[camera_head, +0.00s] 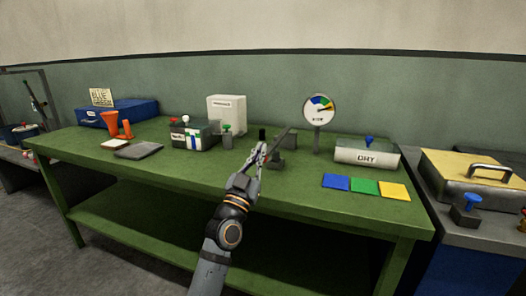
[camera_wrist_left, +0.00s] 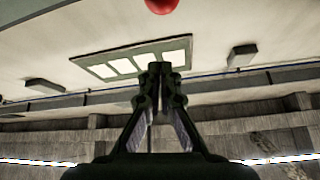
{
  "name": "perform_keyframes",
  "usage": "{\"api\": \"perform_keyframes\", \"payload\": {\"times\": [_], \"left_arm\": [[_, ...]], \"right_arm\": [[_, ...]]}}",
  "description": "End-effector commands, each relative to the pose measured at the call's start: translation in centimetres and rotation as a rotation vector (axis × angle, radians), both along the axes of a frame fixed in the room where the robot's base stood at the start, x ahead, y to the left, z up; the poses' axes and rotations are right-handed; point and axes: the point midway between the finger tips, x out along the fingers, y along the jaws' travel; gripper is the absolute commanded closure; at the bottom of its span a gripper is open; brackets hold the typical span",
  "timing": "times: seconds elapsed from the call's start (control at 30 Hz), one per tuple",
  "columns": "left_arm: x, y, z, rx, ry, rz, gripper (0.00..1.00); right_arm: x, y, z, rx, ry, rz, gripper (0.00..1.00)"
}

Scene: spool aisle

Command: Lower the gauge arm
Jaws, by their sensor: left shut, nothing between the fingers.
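The gauge arm (camera_head: 283,140) is a thin dark bar slanting up to the right above a small grey block (camera_head: 287,143) on the green table. A round white dial (camera_head: 319,109) with coloured sectors stands on a post to its right. My left gripper (camera_head: 262,147) is shut and empty, beside the lower end of the bar and overlapping it in view; I cannot tell whether they touch. In the left wrist view the shut fingers (camera_wrist_left: 159,68) point towards the ceiling, with a red ball (camera_wrist_left: 161,5) beyond them. My right gripper is not in view.
The green table (camera_head: 200,188) also holds a white box labelled DRY (camera_head: 366,154), blue, green and yellow squares (camera_head: 365,188), a grey case (camera_head: 194,134), a white box (camera_head: 227,114) and orange funnels (camera_head: 112,124). The table's front middle is clear.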

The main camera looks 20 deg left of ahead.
Motion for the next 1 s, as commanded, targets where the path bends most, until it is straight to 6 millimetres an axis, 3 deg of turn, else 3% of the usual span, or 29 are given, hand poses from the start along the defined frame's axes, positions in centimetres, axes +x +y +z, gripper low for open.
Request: {"api": "perform_keyframes", "payload": {"times": [0.03,0.3,0.77,0.87,0.97,1.0], "left_arm": [[-1.2,0.1,-1.7,0.002,0.009,0.000,1.00],[-5.8,0.6,-4.0,0.000,0.003,0.001,1.00],[-6.6,0.5,-5.1,0.003,0.023,-0.007,1.00],[-6.2,-0.4,-9.0,0.019,0.156,-0.045,1.00],[-6.4,-1.7,-16.7,0.038,0.409,-0.101,1.00],[-7.0,-2.1,-20.2,0.040,0.530,-0.120,1.00]], "right_arm": [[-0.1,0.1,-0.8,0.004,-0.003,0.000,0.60],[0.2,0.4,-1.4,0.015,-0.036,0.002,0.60],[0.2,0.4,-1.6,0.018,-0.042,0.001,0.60],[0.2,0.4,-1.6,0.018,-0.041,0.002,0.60],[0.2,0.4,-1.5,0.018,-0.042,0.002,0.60],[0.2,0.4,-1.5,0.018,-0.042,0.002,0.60]]}}
